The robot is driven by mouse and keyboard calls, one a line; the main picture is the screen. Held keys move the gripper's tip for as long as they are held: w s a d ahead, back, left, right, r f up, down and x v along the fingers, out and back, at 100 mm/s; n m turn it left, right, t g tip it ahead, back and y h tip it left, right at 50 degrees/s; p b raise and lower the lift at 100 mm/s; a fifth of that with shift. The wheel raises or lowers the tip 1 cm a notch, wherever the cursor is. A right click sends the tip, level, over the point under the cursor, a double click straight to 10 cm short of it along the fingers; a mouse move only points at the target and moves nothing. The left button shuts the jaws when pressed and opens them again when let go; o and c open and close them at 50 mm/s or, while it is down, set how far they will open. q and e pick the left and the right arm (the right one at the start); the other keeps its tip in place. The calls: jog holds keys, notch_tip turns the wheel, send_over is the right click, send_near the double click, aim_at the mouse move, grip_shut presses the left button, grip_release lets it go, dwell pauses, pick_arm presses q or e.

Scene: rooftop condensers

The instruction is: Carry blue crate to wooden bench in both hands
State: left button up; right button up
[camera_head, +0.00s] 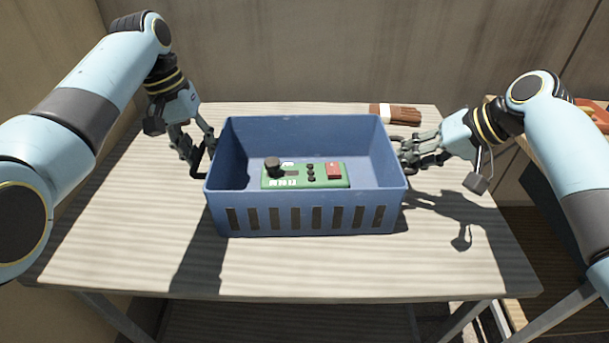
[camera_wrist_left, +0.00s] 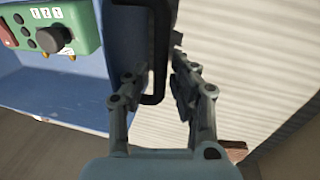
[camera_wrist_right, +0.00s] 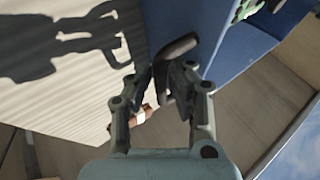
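The blue crate (camera_head: 305,218) stands upright on a pale, wood-slatted table (camera_head: 330,272). It holds a green control box (camera_head: 308,183) with black knobs and a red part. A black handle sticks out at each end. My left gripper (camera_head: 201,150) is at the crate's left end; in the left wrist view its fingers are apart on either side of the left handle (camera_wrist_left: 158,50). My right gripper (camera_head: 407,152) is at the right end; in the right wrist view its fingers are apart with the right handle (camera_wrist_right: 180,48) between them. Finger contact is unclear.
A brown and white glove (camera_head: 396,113) lies at the table's back edge, behind the crate. A second wooden surface with an orange object (camera_head: 594,114) shows at the far right, partly hidden by my right arm. A wall stands close behind. The table's front is clear.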

pick_arm(q)
jog(key=shift+d+f, duration=0.1)
jog(key=shift+f, duration=0.1)
pick_arm(e)
jog(key=shift+a+f, duration=0.15)
pick_arm(q)
jog(key=c, duration=0.4)
pick_arm(e)
grip_shut()
pick_arm(q)
grip_shut()
jog(key=shift+r, duration=0.1)
pick_arm(e)
jog(key=shift+w, duration=0.1)
